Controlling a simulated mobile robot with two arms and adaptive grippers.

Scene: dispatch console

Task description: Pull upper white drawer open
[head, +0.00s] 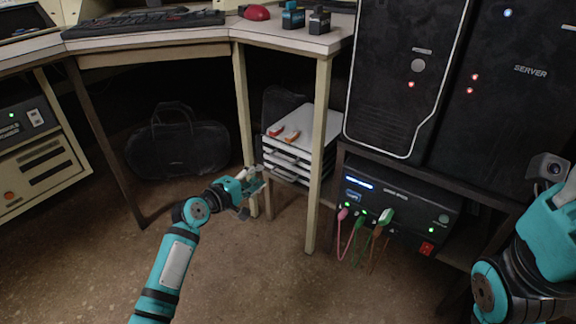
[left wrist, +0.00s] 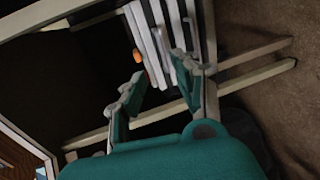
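The white drawer unit (head: 318,122) stands under the desk, a low stack of white layers with dark gaps. The upper white drawer (head: 284,148) looks closed, just below the top. The left wrist view also shows the white layers (left wrist: 157,45), tilted in the picture. My left gripper (head: 250,184) is in front and to the left of the unit, near a desk leg. In the left wrist view its fingers (left wrist: 155,84) are spread with nothing between them, apart from the drawer fronts. My right arm is at the right edge; its gripper does not show.
Two small orange-tipped things (head: 283,134) lie on the unit. Cream desk legs (head: 319,150) stand close on both sides of it. A black bag (head: 178,148) lies to the left. A black box with plugged cables (head: 400,208) is to the right. The front floor is clear.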

